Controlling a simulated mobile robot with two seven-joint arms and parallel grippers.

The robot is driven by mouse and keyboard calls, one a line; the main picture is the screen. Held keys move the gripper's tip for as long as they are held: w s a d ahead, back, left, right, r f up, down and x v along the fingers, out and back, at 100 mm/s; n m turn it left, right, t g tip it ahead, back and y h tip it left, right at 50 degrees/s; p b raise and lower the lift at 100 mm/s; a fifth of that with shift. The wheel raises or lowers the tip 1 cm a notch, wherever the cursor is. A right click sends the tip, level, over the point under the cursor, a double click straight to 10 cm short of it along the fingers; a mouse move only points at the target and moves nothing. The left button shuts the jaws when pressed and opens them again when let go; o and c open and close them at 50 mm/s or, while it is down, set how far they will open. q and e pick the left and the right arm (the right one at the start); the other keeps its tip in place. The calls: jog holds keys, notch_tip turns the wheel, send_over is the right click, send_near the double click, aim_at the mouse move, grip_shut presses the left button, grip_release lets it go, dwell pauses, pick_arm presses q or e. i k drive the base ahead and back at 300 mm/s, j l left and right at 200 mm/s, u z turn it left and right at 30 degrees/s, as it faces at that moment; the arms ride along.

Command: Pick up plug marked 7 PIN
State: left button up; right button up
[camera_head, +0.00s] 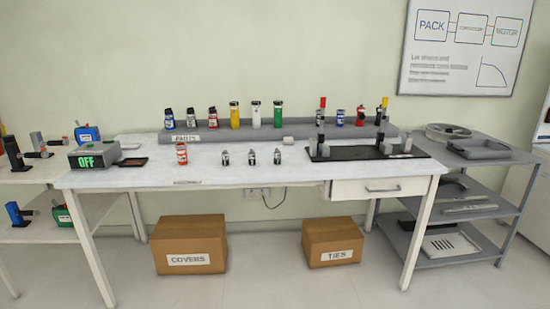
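Three small dark plugs stand upright in a row on the white workbench (130,178): a left one (225,158), a middle one (251,157) and a right one (277,156). Each has a pale label band, too small to read, so I cannot tell which is marked 7 PIN. Several more dark-topped pieces stand on the grey rack behind, including one with a blue lower part (169,120). Their markings are also unreadable. Neither of my grippers is in view.
An orange-and-white can (181,153) stands left of the plugs. A black fixture (365,153) sits right. A grey box reading OFF (95,155) is at the left end. Boxes marked COVERS (188,245) and TIES (333,242) lie below. The front bench top is largely clear.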

aim_at(277, 154)
jog(key=i+l, duration=0.2)
jog(key=i, duration=0.15)
jog(key=i+l, duration=0.2)
jog(key=i, duration=0.2)
jog(key=i+l, duration=0.2)
jog(key=i, duration=0.15)
